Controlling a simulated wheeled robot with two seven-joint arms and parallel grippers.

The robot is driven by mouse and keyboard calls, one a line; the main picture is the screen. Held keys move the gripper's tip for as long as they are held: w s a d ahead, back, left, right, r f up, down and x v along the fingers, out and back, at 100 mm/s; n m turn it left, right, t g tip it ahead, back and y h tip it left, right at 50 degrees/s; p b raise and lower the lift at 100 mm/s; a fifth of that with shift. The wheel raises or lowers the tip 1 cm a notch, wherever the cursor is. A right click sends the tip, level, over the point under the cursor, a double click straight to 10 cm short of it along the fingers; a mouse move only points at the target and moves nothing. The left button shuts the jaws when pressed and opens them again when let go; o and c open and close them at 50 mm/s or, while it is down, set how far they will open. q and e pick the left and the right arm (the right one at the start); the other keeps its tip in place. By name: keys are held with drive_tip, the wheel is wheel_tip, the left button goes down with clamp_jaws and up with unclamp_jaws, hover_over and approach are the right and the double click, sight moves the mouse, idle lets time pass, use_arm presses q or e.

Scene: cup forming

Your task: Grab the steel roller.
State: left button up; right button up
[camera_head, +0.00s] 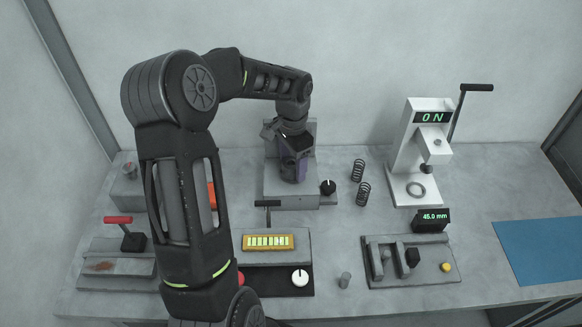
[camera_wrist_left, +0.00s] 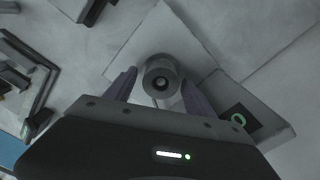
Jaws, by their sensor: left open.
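My left gripper (camera_head: 293,174) is open, with its purple fingers pointing down at the grey machine (camera_head: 292,202) at the back middle of the bench. In the left wrist view, a grey metal cylinder with a round hole in its end, which looks like the steel roller (camera_wrist_left: 161,77), sits between the two spread fingers. The left finger (camera_wrist_left: 122,84) and right finger (camera_wrist_left: 195,98) stand on either side of it. I cannot tell whether they touch it. In the head view the gripper hides the roller. My right gripper is not in view.
A black knob (camera_head: 328,187) is right of the machine, with two black springs (camera_head: 360,181) beyond. A white press (camera_head: 414,158) stands farther right. A gauge fixture (camera_head: 411,262), a small metal cylinder (camera_head: 344,280) and a yellow-lit panel (camera_head: 268,241) are in front. A blue mat (camera_head: 541,250) lies right.

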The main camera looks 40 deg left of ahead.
use_arm(q)
drive_tip(key=shift+c, duration=0.4)
clamp_jaws()
drive_tip(key=shift+r, duration=0.15)
wheel_tip(320, 180, up, 10)
drive_tip(key=b, duration=0.1)
idle(0.5)
idle(0.5)
